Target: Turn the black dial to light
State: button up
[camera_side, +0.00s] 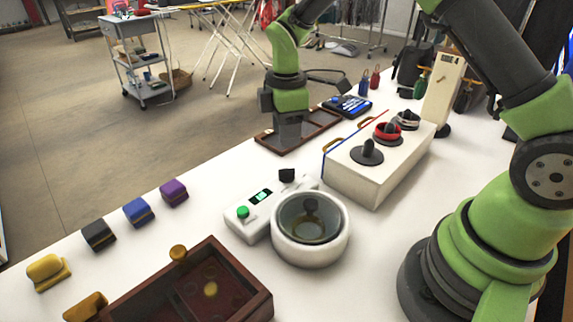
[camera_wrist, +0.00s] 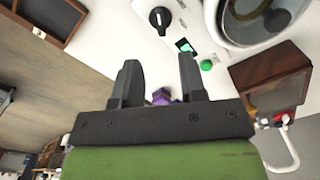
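The black dial (camera_side: 287,175) sits on the back right end of a white control box (camera_side: 247,228). In the wrist view the dial (camera_wrist: 160,19) is round with a raised grip and a pale pointer mark. Its printed labels are too small to read. The box also has a green button (camera_side: 243,212) and a lit green display (camera_side: 261,196). My gripper (camera_side: 289,140) points down over a shallow wooden tray behind the box, apart from the dial. In the wrist view my gripper (camera_wrist: 161,72) is open with nothing between its fingers; the dial lies beyond the fingertips.
A white round bowl-like machine (camera_side: 311,250) stands against the box. A long white case (camera_side: 378,165) with knobs is to the right. The wooden tray (camera_side: 300,137) lies under my gripper. Coloured blocks, including a purple one (camera_side: 174,192), line the left edge; a wooden box (camera_side: 255,300) is in front.

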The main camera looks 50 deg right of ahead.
aim_at(287, 169)
notch_tip(287, 169, down, 9)
jog(key=shift+r, duration=0.15)
grip_shut()
